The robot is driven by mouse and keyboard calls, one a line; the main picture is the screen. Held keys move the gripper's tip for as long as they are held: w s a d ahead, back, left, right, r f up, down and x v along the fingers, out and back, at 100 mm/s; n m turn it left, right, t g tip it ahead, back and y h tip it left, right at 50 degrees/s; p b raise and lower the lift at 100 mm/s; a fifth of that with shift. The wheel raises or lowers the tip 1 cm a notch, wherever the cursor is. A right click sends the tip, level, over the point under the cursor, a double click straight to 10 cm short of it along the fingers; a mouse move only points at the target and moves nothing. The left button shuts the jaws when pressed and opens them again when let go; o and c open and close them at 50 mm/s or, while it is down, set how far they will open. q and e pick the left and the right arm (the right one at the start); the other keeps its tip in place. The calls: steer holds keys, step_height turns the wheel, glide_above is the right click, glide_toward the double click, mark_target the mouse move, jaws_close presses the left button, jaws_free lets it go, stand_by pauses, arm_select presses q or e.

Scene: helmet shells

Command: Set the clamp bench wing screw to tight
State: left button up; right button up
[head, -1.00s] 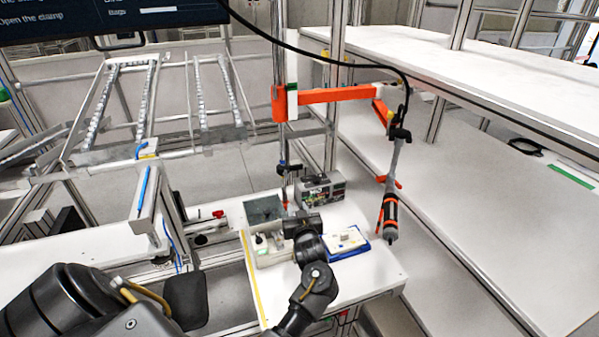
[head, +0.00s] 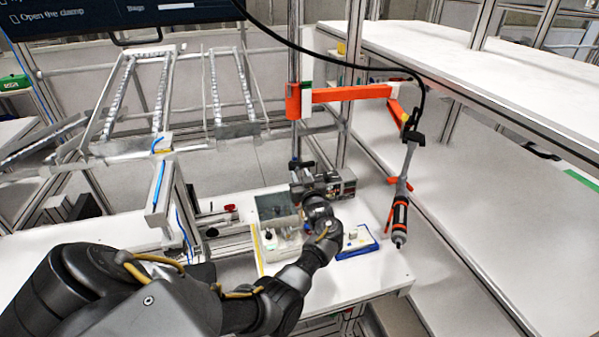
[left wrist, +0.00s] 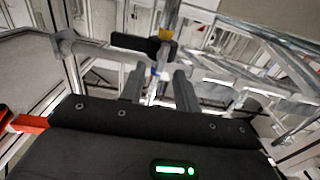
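The clamp bench stands at the back of the small white worktable, with a grey plate (head: 275,206) beside it. Its black wing screw (head: 301,164) sits on top of an upright spindle. In the left wrist view the black wing screw (left wrist: 140,43) lies crosswise just beyond the fingers. My left gripper (head: 298,183) is close to the screw, below it in the head view. In the left wrist view its two fingers (left wrist: 158,88) are apart, with the spindle showing between and beyond them. I see no contact with the screw. My right gripper is not in view.
An orange arm (head: 350,94) carries a hanging screwdriver (head: 400,215) to the right. A blue tray (head: 362,250) lies on the worktable right of my forearm. A patterned box (head: 346,185) is partly hidden behind my gripper. White shelves (head: 480,200) fill the right side.

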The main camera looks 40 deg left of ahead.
arm_select(q)
steer(key=shift+w+a, duration=0.4)
steer(key=shift+a, duration=0.2)
steer(key=shift+c, duration=0.4)
jaws_close()
steer(key=n+b, duration=0.2)
steer(key=shift+s+f+n+b, duration=0.15)
steer(key=shift+f+n+b, duration=0.1)
steer(key=shift+n+b, duration=0.15)
steer(key=shift+s+a+f+n+b, duration=0.1)
steer(key=shift+n+b, duration=2.2)
steer(key=shift+b, duration=0.15)
steer(key=shift+s+a+f+n+b, duration=0.1)
steer(key=shift+s+n+b, duration=0.05)
steer(key=shift+n+b, duration=2.25)
steer(key=shift+s+a+f+n+b, duration=0.1)
steer(key=shift+n+b, duration=2.1)
steer(key=shift+b, duration=0.3)
steer(key=shift+r, duration=0.1)
